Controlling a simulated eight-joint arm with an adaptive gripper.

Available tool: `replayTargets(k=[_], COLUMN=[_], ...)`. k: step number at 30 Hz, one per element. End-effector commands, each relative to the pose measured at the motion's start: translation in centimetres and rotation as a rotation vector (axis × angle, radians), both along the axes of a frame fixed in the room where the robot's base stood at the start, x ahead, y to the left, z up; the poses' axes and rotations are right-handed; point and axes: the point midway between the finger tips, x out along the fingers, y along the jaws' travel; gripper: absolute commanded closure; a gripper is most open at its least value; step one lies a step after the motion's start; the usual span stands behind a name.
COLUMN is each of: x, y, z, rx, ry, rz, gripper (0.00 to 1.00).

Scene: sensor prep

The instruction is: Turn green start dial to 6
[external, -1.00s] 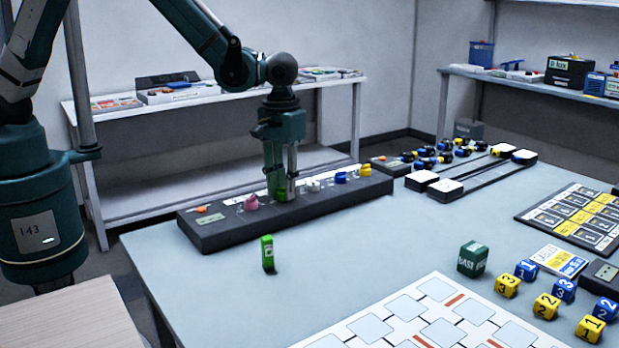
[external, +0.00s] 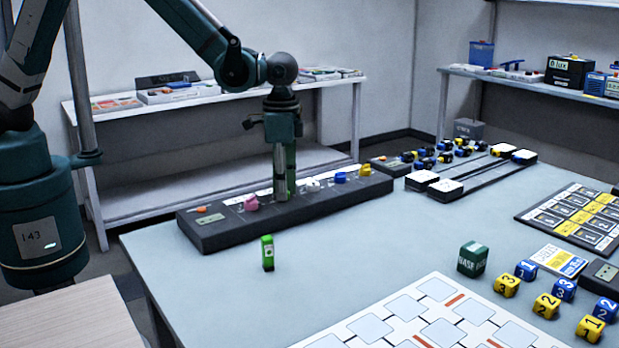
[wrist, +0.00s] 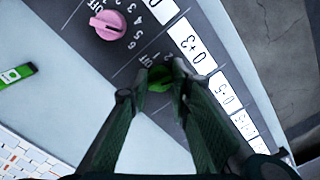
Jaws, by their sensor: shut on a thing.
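The green start dial (wrist: 158,84) sits on the dark dial panel (external: 222,232), beside the pink dial (external: 251,203). The pink dial also shows at the upper left of the wrist view (wrist: 108,25). My gripper (external: 281,193) points straight down over the panel, and its fingers mostly hide the green dial in the external view. In the wrist view my gripper (wrist: 158,92) has a fingertip on each side of the green dial and is shut on it. The fingers cover most of the numbers around this dial, so its exact setting cannot be read.
A green upright block (external: 267,253) stands on the table in front of the panel. White, blue and yellow dials (external: 340,177) sit farther right on the panel. Number cubes (external: 507,286) and a white board (external: 420,320) lie at the front right.

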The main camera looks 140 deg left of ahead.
Motion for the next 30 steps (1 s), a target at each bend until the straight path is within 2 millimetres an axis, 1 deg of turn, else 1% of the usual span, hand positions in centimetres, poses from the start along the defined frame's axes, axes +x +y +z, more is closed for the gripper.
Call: replayTargets(k=[30], x=[0.02], y=[0.09], z=[0.04], rx=[0.001], ry=[0.0], rz=[-0.949], gripper=[0.91])
